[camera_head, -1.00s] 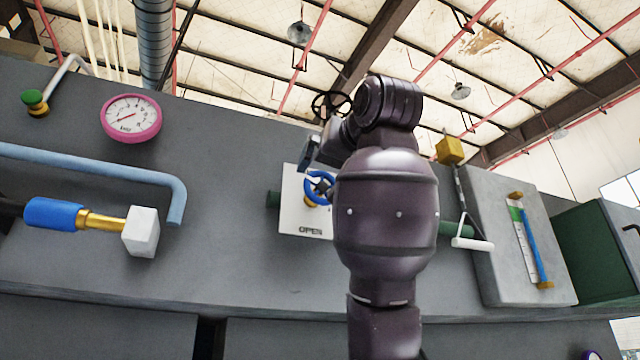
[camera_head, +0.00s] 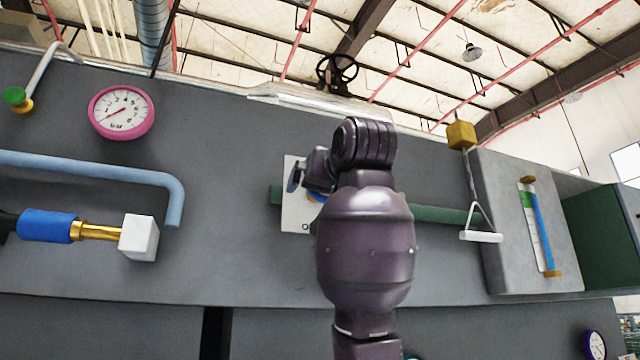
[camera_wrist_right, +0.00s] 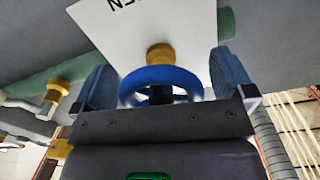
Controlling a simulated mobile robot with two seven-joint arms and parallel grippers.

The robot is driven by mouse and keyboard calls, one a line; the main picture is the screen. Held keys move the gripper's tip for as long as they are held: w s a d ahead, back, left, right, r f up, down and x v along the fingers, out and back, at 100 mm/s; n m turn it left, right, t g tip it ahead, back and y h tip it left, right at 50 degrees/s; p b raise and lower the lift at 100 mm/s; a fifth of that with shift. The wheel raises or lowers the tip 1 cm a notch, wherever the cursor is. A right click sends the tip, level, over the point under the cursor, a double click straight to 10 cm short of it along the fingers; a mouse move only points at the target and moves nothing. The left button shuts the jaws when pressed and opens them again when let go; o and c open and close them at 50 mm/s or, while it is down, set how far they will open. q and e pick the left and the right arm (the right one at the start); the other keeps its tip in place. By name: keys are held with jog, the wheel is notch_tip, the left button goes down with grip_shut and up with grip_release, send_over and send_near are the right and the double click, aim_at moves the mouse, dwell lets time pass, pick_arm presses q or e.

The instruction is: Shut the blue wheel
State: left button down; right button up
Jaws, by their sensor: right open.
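The blue wheel (camera_wrist_right: 160,76) sits on a yellow hub (camera_wrist_right: 160,53) in front of a white plate (camera_head: 291,215). In the wrist view it lies between the two spread fingers of my right gripper (camera_wrist_right: 163,82), with gaps on both sides. In the head view my right gripper (camera_head: 296,177) is over the plate, and my arm hides nearly all of the wheel. The plate's lettering is mostly covered in the head view and partly cut off in the wrist view. My left gripper is not in view.
A green pipe (camera_head: 445,214) runs behind the plate. A white pull handle (camera_head: 481,236) hangs to the right, beside a gauge panel (camera_head: 505,240). To the left are a pink dial (camera_head: 121,112), a light blue pipe (camera_head: 100,165) and a white block (camera_head: 139,237). A dark handwheel (camera_head: 337,70) stands above.

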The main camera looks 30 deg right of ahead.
jog(key=shift+w+d, duration=0.1)
jog(key=shift+w, duration=0.2)
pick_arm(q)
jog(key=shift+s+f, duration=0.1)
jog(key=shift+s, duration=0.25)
pick_arm(e)
jog(key=shift+w, duration=0.15)
jog(key=c, duration=0.9)
